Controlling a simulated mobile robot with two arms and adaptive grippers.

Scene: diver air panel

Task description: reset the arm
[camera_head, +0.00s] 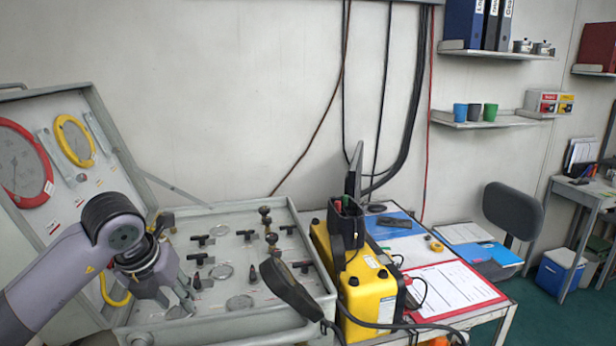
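My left arm comes in from the left, its wrist in front of the open air panel case. My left gripper (183,299) is low over the left part of the panel (215,318), pointing down and to the right. Its fingers are small and partly hidden by its own body, so I cannot tell whether they are open or shut. I cannot tell whether it touches the panel. The panel carries several black valve handles (202,240) and knobs. My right gripper is not in view.
A chair (513,209) and shelves are farther right.

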